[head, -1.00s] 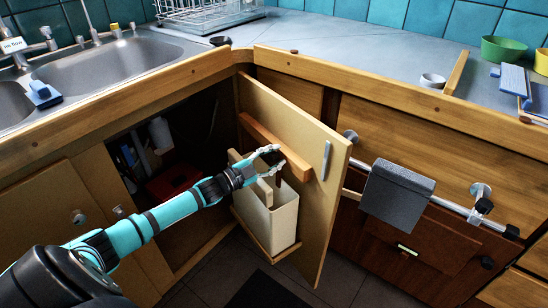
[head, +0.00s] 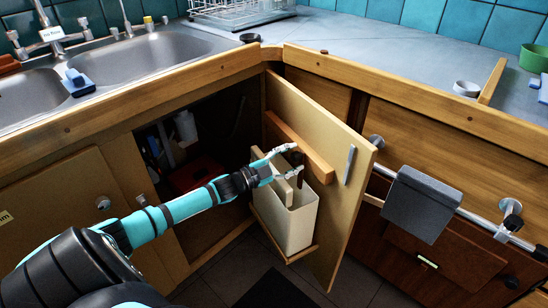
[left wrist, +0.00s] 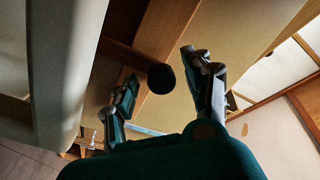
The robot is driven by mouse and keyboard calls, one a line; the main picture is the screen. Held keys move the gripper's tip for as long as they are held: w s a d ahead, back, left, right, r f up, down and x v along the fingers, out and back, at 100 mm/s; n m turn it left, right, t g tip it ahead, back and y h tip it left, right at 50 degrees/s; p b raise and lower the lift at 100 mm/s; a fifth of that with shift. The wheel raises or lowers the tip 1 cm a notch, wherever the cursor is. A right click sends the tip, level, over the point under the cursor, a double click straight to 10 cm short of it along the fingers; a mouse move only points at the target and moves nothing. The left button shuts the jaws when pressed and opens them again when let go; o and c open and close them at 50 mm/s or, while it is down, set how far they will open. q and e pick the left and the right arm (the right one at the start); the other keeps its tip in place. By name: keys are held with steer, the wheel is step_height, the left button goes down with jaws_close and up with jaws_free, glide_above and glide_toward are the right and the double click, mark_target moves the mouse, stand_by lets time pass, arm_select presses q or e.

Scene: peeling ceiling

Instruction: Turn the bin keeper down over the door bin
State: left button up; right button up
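The door bin (head: 288,225), a cream upright box, sits on a small wooden shelf on the inner face of the open cabinet door (head: 312,112). My left gripper (head: 298,160) is open just above the bin, by the wooden rail (head: 318,160) on the door. A dark brown piece, apparently the bin keeper, shows partly between its fingers. In the left wrist view the keeper (left wrist: 160,78) appears as a brown bar with a dark round end between the spread fingers, with gaps on both sides. The bin's pale wall (left wrist: 55,70) is at the left. My right gripper is not in view.
The dark cabinet opening (head: 195,160) lies behind my left arm. A grey cloth (head: 424,205) hangs on a rail to the right of the door. The sink (head: 150,58) and worktop (head: 385,45) are above. Floor below the bin is mostly clear.

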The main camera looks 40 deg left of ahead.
arm_select(q)
steer(key=v, duration=1)
steer(key=shift+s, duration=0.2)
